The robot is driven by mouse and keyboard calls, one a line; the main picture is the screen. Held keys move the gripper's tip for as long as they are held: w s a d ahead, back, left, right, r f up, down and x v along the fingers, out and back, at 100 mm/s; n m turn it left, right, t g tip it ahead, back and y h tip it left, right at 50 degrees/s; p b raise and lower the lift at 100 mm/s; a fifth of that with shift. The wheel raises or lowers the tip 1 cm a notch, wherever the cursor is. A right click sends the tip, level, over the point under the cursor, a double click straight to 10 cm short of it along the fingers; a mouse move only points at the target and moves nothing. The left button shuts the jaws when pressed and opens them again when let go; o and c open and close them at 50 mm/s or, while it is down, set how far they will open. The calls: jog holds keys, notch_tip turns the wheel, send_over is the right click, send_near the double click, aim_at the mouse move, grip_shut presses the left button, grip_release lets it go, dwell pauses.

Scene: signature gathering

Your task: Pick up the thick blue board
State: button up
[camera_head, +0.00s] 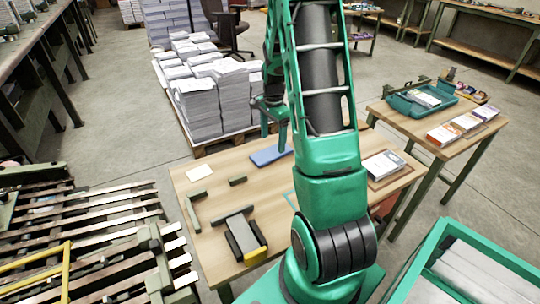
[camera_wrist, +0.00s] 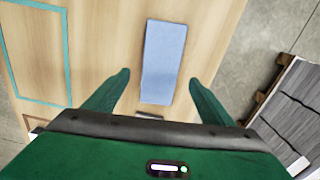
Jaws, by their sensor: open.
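The thick blue board (camera_head: 270,156) lies flat on the wooden table near its far edge, partly behind my arm in the head view. In the wrist view the blue board (camera_wrist: 163,60) is a long light-blue rectangle between my two fingers. My gripper (camera_wrist: 160,82) is open, with one finger on each side of the board and a gap on both sides. It seems to be above the board; the exact height is hard to tell. In the head view my gripper (camera_head: 279,118) shows only partly beside the arm.
The wooden table (camera_head: 215,178) also holds a white pad (camera_head: 198,172), green metal bars (camera_head: 237,181), a black-and-yellow tool (camera_head: 243,238) and a paper stack (camera_head: 383,164). Pallets of paper (camera_head: 200,95) stand behind. A side table (camera_head: 450,115) holds a green tray (camera_head: 420,98).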

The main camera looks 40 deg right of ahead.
aim_at(271, 152)
jog(key=shift+w+a+f, duration=0.1)
jog(key=shift+f, duration=1.2)
jog(key=shift+w+a+f, duration=0.1)
jog(key=shift+f, duration=1.2)
jog(key=c, duration=1.2)
